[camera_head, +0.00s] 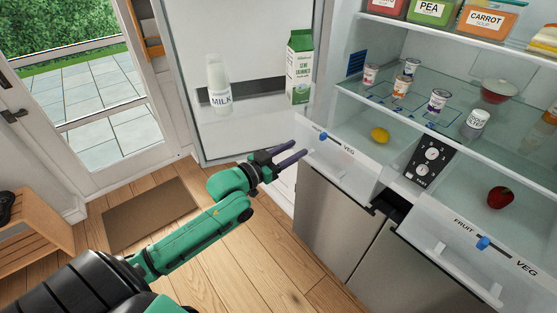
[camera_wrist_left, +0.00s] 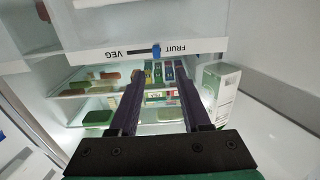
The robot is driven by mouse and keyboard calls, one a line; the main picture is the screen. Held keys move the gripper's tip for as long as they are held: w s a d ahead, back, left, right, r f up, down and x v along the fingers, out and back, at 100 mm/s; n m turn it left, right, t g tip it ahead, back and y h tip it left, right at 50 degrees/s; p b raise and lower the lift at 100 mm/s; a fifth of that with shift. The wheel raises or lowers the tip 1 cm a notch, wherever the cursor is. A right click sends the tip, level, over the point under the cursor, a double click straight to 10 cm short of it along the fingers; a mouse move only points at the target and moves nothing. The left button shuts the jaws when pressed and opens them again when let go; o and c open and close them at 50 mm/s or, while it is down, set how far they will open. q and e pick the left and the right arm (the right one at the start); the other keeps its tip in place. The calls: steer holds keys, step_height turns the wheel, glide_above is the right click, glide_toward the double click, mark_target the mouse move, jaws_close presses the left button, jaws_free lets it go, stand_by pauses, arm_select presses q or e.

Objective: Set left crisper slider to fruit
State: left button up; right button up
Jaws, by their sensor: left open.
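The left crisper drawer (camera_head: 335,162) has a FRUIT–VEG strip on its front. Its blue slider knob (camera_head: 323,136) sits at the FRUIT end of the strip. The knob also shows in the left wrist view (camera_wrist_left: 156,50), right beside the FRUIT label, where the strip appears upside down. My left gripper (camera_head: 299,149) is open and empty, with its dark fingers apart just in front and left of the drawer front. In the left wrist view its fingertips (camera_wrist_left: 160,74) appear below the knob, with a visible gap to it. My right gripper is not in view.
The right crisper drawer (camera_head: 450,240) has its own blue knob (camera_head: 483,243) between FRUIT and VEG. The open fridge door (camera_head: 235,140) holds a milk bottle (camera_head: 218,85) and a green carton (camera_head: 299,68), left of the drawer. A dial panel (camera_head: 430,158) sits between the drawers.

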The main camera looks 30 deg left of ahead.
arm_select(q)
steer(key=v, duration=0.5)
steer(key=shift+s+a, duration=0.15)
steer(key=shift+s, duration=0.15)
steer(key=s+a+f+n+g+y, duration=0.1)
steer(key=s+a+f+g+y, duration=0.2)
steer(key=f, duration=0.8)
steer(key=s+a+f+n+g+y, duration=0.15)
steer(key=a+f, duration=0.25)
steer(key=f, duration=0.6)
steer(key=s+a+f+n+g+y, duration=0.15)
steer(key=s+a+f, duration=0.25)
steer(key=f, duration=0.7)
steer(key=s+d+f+g+y, duration=0.15)
steer(key=s+f+g, duration=0.25)
steer(key=s+f, duration=0.7)
steer(key=s+d+f+m+g, duration=0.1)
steer(key=s+d+f, duration=0.3)
steer(key=s, duration=0.5)
steer(key=s+d+f+m+g, duration=0.1)
steer(key=s+d+f+g, duration=0.3)
steer(key=s+f, duration=0.4)
steer(key=shift+s+d+g+h, duration=0.35)
steer(key=shift+s+d, duration=0.4)
steer(key=shift+s, duration=0.2)
